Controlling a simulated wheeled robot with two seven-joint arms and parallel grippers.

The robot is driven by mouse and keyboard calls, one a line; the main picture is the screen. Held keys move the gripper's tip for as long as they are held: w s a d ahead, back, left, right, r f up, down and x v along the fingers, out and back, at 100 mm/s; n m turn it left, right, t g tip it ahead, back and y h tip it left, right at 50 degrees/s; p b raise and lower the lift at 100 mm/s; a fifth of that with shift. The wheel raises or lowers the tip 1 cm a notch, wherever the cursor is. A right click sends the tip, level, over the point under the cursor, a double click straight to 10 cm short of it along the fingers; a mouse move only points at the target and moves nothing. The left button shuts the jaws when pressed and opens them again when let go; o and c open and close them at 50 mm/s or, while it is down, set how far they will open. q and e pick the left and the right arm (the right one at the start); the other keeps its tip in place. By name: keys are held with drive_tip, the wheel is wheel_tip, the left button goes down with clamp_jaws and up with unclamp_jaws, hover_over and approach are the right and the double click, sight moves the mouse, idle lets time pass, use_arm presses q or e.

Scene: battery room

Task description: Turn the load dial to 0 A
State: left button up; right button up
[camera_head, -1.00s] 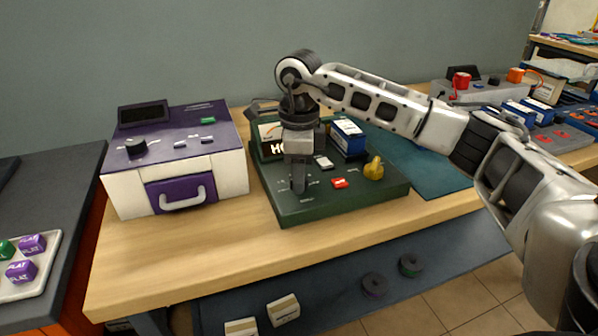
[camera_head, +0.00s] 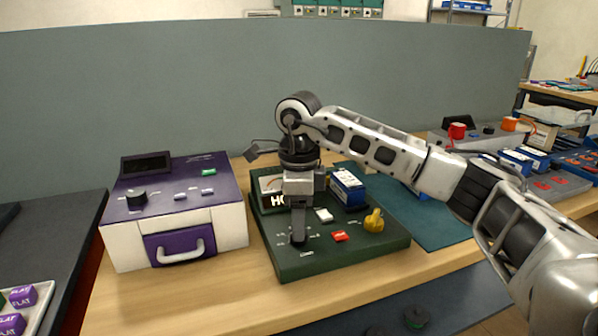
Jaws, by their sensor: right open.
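The green tester (camera_head: 350,260) stands on the wooden bench. My right gripper (camera_head: 298,238) points straight down at the left part of its top panel, with its fingertips low at the panel. The gripper is open. A dark round shape at the fingertips may be the load dial, but the fingers hide most of it, and its setting cannot be read. Pale scale marks show around that spot. A yellow knob (camera_head: 374,221) and a red switch (camera_head: 340,236) are to the right on the same panel. My left gripper is not in view.
A purple and white box (camera_head: 222,222) with a black knob (camera_head: 136,197) stands left of the tester. A blue battery (camera_head: 347,187) stands at the tester's back. A teal mat (camera_head: 440,222) lies to the right, under my right arm.

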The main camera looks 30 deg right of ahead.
use_arm(q)
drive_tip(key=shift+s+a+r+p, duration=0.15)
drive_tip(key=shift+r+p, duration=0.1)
drive_tip(key=shift+p, duration=0.75)
use_arm(e)
wheel_tip(320, 180, up, 14)
drive_tip(key=shift+f, duration=0.2)
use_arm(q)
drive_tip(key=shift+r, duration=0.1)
